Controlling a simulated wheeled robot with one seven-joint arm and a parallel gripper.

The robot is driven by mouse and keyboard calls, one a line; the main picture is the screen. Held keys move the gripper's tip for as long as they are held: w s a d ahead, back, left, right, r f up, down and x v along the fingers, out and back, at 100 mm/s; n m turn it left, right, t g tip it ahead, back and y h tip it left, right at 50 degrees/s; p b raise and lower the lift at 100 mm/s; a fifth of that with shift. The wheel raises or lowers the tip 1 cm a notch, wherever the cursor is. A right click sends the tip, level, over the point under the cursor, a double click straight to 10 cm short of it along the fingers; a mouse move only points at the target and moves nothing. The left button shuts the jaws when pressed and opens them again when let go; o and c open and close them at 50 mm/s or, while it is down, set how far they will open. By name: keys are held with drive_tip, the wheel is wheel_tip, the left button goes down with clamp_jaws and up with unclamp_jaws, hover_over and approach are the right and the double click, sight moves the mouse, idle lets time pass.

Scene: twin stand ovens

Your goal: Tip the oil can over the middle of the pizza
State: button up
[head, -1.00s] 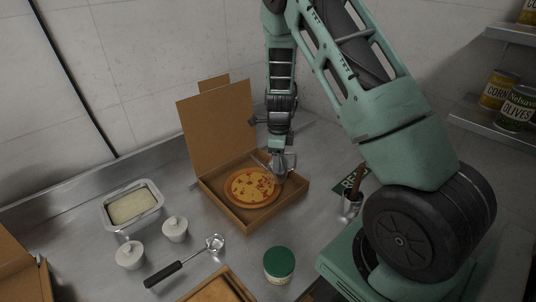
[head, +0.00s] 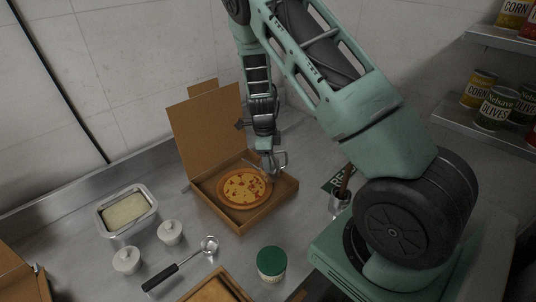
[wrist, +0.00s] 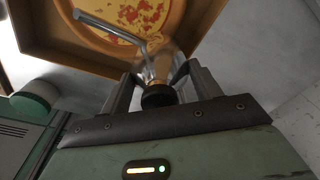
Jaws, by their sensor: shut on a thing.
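The pizza (head: 243,189) lies in an open cardboard box (head: 232,222) with its lid standing up at the back. It also shows at the top of the wrist view (wrist: 128,14). My gripper (head: 270,160) is above the right part of the box. It is shut on the oil can (wrist: 160,62), a shiny metal can with a thin bent spout (wrist: 108,25). In the wrist view the spout reaches out over the pizza. The can is small and partly hidden by my gripper in the head view, so its exact tilt is hard to tell.
A green-lidded tub (head: 271,263), two white lidded pots (head: 170,232), a ladle (head: 178,270) and a metal tray (head: 127,212) stand on the steel counter. A metal cup (head: 340,202) stands right of the box. Shelves with cans (head: 497,107) are at right.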

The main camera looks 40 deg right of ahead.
drive_tip(key=shift+r+p, duration=0.35)
drive_tip(key=shift+p, duration=0.15)
drive_tip(key=r+g+h+p, duration=0.1)
drive_tip(key=h+p, duration=0.1)
drive_tip(key=p, duration=0.1)
drive_tip(key=shift+r, duration=0.1)
drive_tip(key=shift+r+h+p, duration=0.15)
drive_tip(key=shift+h+p, duration=0.35)
drive_tip(key=shift+p, duration=0.25)
drive_tip(key=shift+w+a+r+g+h, duration=0.15)
drive_tip(key=shift+g+h, duration=0.2)
drive_tip(key=shift+h, duration=0.2)
drive_tip(key=shift+a+r+g+h, duration=0.15)
drive_tip(key=shift+g+h, duration=0.2)
drive_tip(key=shift+h, duration=0.2)
drive_tip(key=shift+f+g+h+b, duration=0.1)
drive_tip(key=shift+g+h+b, duration=0.3)
drive_tip(key=shift+h+b, duration=0.3)
drive_tip(key=shift+w+a+h+b, duration=0.1)
drive_tip(key=shift+a+h+b, duration=0.1)
drive_tip(key=shift+h+b, duration=0.35)
drive_tip(key=shift+r+g, duration=0.3)
